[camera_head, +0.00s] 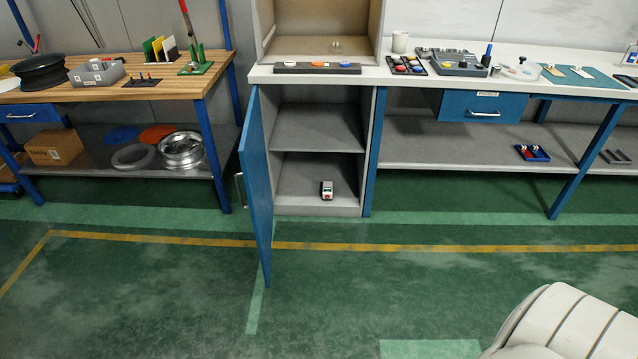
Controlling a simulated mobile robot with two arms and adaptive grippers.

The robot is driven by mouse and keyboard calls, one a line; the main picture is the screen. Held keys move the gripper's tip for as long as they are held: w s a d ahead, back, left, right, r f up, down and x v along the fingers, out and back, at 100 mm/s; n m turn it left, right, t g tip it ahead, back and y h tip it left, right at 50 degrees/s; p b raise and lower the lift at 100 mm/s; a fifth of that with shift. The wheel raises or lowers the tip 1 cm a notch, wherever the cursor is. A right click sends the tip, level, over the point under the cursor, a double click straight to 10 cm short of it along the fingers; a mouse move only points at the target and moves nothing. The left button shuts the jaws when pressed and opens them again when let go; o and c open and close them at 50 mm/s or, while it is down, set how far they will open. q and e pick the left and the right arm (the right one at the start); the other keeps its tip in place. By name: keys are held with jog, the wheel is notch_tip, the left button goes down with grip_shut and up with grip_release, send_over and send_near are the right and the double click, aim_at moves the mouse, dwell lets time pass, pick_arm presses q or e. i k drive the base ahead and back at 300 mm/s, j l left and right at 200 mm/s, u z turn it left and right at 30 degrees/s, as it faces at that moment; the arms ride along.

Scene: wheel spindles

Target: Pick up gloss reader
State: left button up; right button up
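A small white and dark handheld device (327,190), which looks like the gloss reader, sits on the bottom shelf of the open cabinet (318,210), near its front edge. It has a small reddish mark. The cabinet's blue door (257,185) stands swung open toward me on the left side. Neither of my grippers shows in the head view. A white rounded part at the bottom right appears to be part of my own arm.
A wooden bench (120,88) stands left, with wheel rims (181,150) on its lower shelf. A white workbench (415,80) stands right, with a blue drawer (483,107) and several small parts. The green floor before the cabinet is clear.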

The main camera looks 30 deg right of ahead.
aim_at(327, 189)
jog(key=i+j+z, duration=0.25)
jog(key=z, duration=0.15)
jog(key=i+j+z, duration=0.2)
jog(key=j+z, duration=0.2)
jog(key=i+j+z, duration=0.15)
jog(key=j+z, duration=0.3)
jog(key=i+j+z, duration=0.1)
jog(key=j+z, duration=0.3)
jog(key=i+j, duration=0.1)
jog(key=j, duration=0.45)
jog(key=i+j, duration=0.1)
jog(key=j, duration=0.5)
jog(key=i+l, duration=0.1)
jog(key=l, duration=0.2)
jog(key=i+l, duration=0.1)
jog(key=l, duration=0.15)
jog(key=i+l, duration=0.1)
jog(key=l, duration=0.2)
